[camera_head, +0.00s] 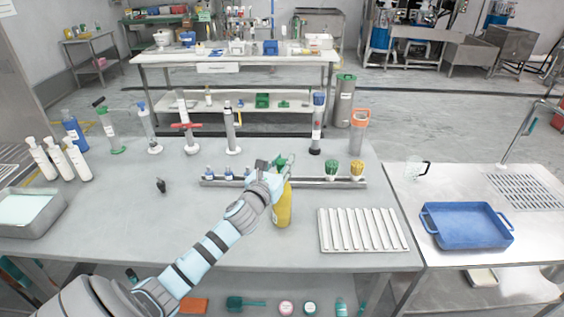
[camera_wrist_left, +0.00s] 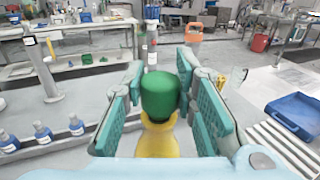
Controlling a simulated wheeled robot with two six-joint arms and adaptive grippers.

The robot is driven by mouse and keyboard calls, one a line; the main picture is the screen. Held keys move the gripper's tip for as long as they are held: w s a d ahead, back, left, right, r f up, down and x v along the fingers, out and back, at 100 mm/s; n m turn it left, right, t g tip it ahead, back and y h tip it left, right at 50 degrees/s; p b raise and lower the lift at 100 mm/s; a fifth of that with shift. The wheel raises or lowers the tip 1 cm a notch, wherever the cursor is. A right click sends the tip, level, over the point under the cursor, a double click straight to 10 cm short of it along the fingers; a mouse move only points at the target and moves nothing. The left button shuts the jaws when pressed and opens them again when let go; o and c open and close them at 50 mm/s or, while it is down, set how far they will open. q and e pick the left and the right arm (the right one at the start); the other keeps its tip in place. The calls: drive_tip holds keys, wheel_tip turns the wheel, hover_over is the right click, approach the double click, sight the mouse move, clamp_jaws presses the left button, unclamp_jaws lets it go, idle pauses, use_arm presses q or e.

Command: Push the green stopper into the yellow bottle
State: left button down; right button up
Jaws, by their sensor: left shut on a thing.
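The yellow bottle (camera_head: 284,208) stands upright on the grey table, just right of the middle. My left gripper (camera_head: 277,168) is at its top and shut on the green stopper. In the left wrist view the green stopper (camera_wrist_left: 158,95) is upright between the teal finger pads of my left gripper (camera_wrist_left: 160,92), directly over the yellow bottle's neck (camera_wrist_left: 158,140). The stopper's lower end meets the bottle's rim, but I cannot tell how deep it sits. In the head view the stopper is partly hidden by the fingers. My right gripper is not in view.
A metal rack (camera_head: 310,183) with blue-capped bottles and green and yellow tools lies behind the bottle. A ribbed white tray (camera_head: 362,248) is to the right, a blue tray (camera_head: 465,244) farther right. White bottles (camera_head: 76,160) stand at left.

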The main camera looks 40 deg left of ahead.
use_arm(q)
drive_tip(key=shift+f+b, duration=0.3)
drive_tip(key=shift+f, duration=0.35)
drive_tip(key=c, duration=1.2)
unclamp_jaws()
drive_tip(key=v, duration=1.2)
drive_tip(key=shift+r, duration=0.1)
